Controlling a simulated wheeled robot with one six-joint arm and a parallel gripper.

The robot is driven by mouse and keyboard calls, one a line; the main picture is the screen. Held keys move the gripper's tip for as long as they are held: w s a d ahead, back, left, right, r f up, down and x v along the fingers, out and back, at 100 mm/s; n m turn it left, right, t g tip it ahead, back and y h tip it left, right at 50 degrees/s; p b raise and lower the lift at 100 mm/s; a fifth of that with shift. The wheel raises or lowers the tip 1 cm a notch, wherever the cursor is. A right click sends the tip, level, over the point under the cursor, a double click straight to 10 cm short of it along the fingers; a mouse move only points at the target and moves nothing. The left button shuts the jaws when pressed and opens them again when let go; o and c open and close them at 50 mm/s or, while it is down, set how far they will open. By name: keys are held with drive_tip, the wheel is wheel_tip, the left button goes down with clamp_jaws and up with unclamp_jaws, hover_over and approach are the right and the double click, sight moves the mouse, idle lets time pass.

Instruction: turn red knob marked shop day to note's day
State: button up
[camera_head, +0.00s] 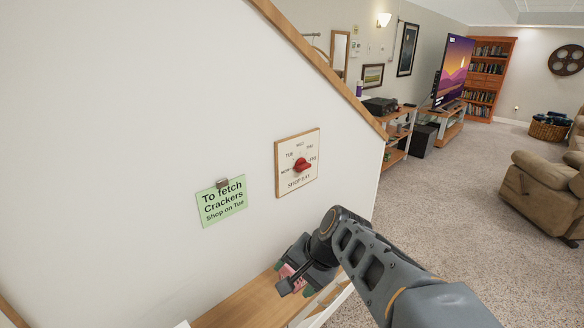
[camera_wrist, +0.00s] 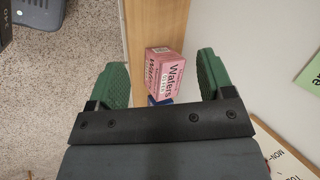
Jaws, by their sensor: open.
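The red knob (camera_head: 301,165) sits on a square wood-framed dial (camera_head: 283,186) on the white wall. The dial is marked with days around the knob and "SHOP DAY" below; which day the knob points at is too small to tell. A green note (camera_head: 221,203) clipped left of it reads "To fetch Crackers Shop on Tue". My gripper (camera_head: 292,284) is below the dial, apart from the knob. In the wrist view my gripper (camera_wrist: 161,78) is open and points down, with a pink wafers box (camera_wrist: 164,72) seen between its fingers. A corner of the dial (camera_wrist: 290,160) shows there too.
The wafers box stands on a wooden ledge (camera_head: 238,304) along the wall, with a blue item (camera_wrist: 158,101) beside it. The sloping wooden wall edge (camera_head: 330,75) runs above right. Open carpet (camera_head: 450,170) lies right, with an armchair (camera_head: 545,190) beyond.

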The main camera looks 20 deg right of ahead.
drive_tip(key=w+d+r+m+t+y, duration=0.1)
drive_tip(key=w+d+r+m+y, duration=0.1)
drive_tip(key=w+m, duration=0.2)
drive_tip(key=m+t+y+b, duration=0.1)
drive_tip(key=m+t, duration=1)
drive_tip(key=m, duration=0.6)
approach(307, 167)
drive_tip(key=shift+t, duration=0.3)
drive_tip(key=p+x, duration=0.1)
drive_tip(key=x, duration=0.7)
drive_tip(key=shift+a+f+p, duration=0.15)
drive_tip(key=shift+a+p, duration=0.05)
drive_tip(key=shift+p, duration=0.1)
drive_tip(key=shift+x, duration=0.9)
drive_tip(key=c, duration=0.9)
